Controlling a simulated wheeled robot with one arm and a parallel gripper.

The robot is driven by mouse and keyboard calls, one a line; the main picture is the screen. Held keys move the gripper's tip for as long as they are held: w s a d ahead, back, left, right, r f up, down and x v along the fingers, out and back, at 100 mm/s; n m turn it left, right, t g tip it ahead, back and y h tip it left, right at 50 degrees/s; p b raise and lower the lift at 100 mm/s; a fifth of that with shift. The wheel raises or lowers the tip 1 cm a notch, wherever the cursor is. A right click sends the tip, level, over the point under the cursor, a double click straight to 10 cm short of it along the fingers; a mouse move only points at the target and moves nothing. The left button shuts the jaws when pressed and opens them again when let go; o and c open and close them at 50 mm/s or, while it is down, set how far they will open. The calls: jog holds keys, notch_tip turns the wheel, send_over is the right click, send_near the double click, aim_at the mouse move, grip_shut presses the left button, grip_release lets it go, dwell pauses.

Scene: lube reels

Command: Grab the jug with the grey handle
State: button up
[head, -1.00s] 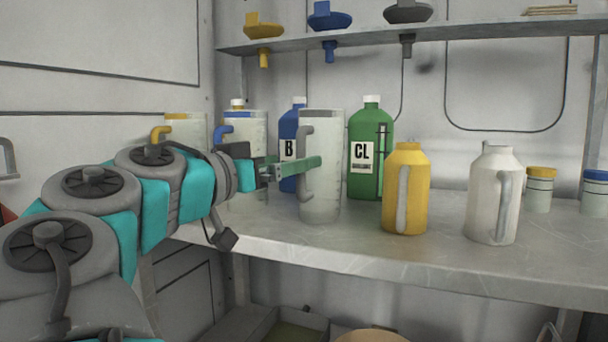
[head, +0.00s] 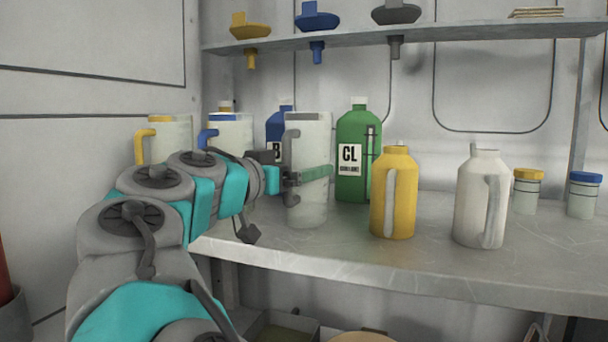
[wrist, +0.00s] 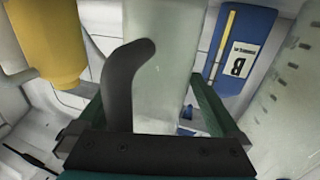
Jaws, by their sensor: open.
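The jug with the grey handle (head: 308,205) is a tall translucent pale jug standing upright on the bench. Its dark grey handle (head: 291,155) faces left, toward my arm. My gripper (head: 318,172) is open at the jug's mid-height; one green finger crosses the jug's near side and the other is hidden behind it. In the wrist view the jug (wrist: 165,50) and its handle (wrist: 122,85) lie between the two open fingers of my gripper (wrist: 150,88). I cannot tell whether the fingers touch the jug.
A green CL bottle (head: 355,130) stands close behind right, a blue bottle (head: 275,127) behind left. Jugs with yellow (head: 172,135) and blue (head: 232,130) handles stand left. A yellow jug (head: 400,215) and a white jug (head: 472,215) stand right. A shelf (head: 440,35) with funnels hangs above.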

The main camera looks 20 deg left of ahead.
jog(key=c, duration=1.3)
